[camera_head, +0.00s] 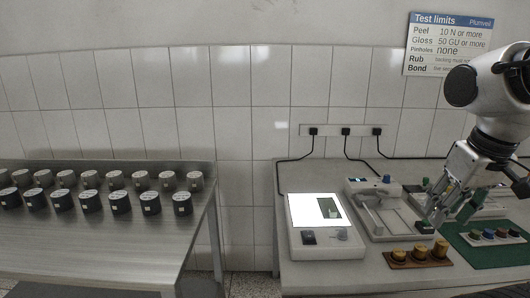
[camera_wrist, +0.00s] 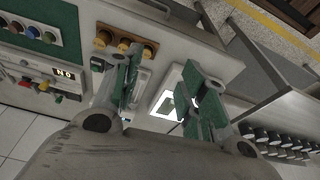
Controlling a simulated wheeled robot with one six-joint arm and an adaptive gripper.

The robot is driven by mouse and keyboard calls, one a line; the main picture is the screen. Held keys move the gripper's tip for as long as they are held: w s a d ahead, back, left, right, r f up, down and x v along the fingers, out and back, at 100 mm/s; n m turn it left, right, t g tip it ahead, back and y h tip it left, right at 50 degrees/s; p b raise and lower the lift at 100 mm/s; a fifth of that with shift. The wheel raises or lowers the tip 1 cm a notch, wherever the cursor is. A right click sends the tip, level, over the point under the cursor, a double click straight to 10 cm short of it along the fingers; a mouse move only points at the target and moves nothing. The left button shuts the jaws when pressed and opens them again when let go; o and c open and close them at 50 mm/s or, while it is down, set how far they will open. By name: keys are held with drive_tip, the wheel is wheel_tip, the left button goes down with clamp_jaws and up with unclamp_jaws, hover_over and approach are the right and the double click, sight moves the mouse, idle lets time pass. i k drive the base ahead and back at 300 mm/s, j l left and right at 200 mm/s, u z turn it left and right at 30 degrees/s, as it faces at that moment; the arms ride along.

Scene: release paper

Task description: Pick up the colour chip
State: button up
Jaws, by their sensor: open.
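A dark green flat piece (camera_head: 329,208) lies on the white lit panel (camera_head: 302,212) of a box on the right bench; I take it for the colour chip. It has a smaller, lighter green patch. The panel also shows in the wrist view (camera_wrist: 158,113), partly hidden by a finger. My gripper (camera_head: 446,208) is above the right part of the bench, to the right of the panel and apart from it. In the wrist view, its two green-padded fingers (camera_wrist: 165,88) are spread with nothing between them.
Beside the lit box stands a tray-like device (camera_head: 385,222). In front are several brass-coloured knobs on a brown strip (camera_head: 400,262). A green mat (camera_head: 490,256) with a row of coloured round pieces lies right. Several dark tins stand on the left steel table (camera_head: 70,245).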

sight(475, 234)
drive_tip(key=z, duration=1.25)
